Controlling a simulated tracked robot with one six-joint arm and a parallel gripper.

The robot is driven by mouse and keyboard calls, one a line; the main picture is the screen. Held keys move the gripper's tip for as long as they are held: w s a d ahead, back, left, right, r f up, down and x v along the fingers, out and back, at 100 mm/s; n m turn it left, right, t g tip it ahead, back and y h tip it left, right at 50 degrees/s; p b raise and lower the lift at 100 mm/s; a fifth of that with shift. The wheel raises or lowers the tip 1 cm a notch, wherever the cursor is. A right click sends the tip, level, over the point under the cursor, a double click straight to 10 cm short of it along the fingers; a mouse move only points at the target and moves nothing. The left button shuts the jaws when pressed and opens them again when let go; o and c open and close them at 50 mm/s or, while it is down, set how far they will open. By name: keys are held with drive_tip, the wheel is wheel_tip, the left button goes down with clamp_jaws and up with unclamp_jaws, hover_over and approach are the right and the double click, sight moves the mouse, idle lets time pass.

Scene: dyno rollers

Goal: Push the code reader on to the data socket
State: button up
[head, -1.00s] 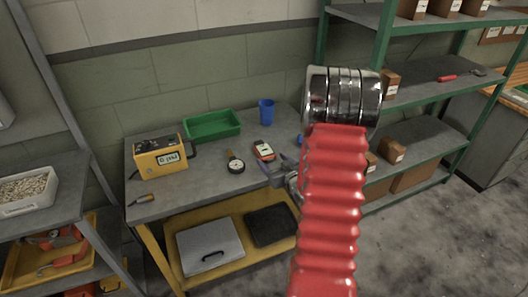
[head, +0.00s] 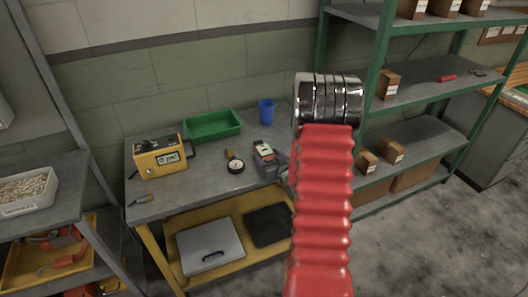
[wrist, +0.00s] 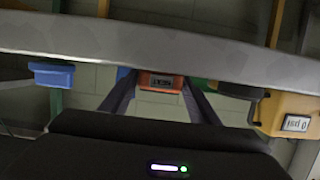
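The code reader, a small red-orange handheld (head: 262,148) with a pale screen, is over the right part of the grey workbench. In the upside-down wrist view the reader (wrist: 161,83) is between the tips of my gripper's (wrist: 160,78) two dark fingers. The fingers meet its sides, so my gripper looks shut on it. Whether the reader touches the bench is hard to tell. In the head view my red ribbed arm covers part of the gripper. I cannot make out the data socket in either view.
On the bench (head: 205,190) are a yellow instrument box (head: 158,158), a green bin (head: 211,125), a blue cup (head: 266,111), a round gauge (head: 236,166) and a screwdriver (head: 140,200). A green-framed shelf (head: 425,140) stands to the right. The bench front is mostly clear.

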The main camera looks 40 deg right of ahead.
drive_tip(key=c, duration=0.7)
drive_tip(key=shift+r, duration=0.1)
drive_tip(key=shift+c, duration=0.2)
drive_tip(key=shift+r, duration=0.15)
drive_tip(key=shift+r, duration=2.75)
drive_tip(key=shift+a, duration=0.1)
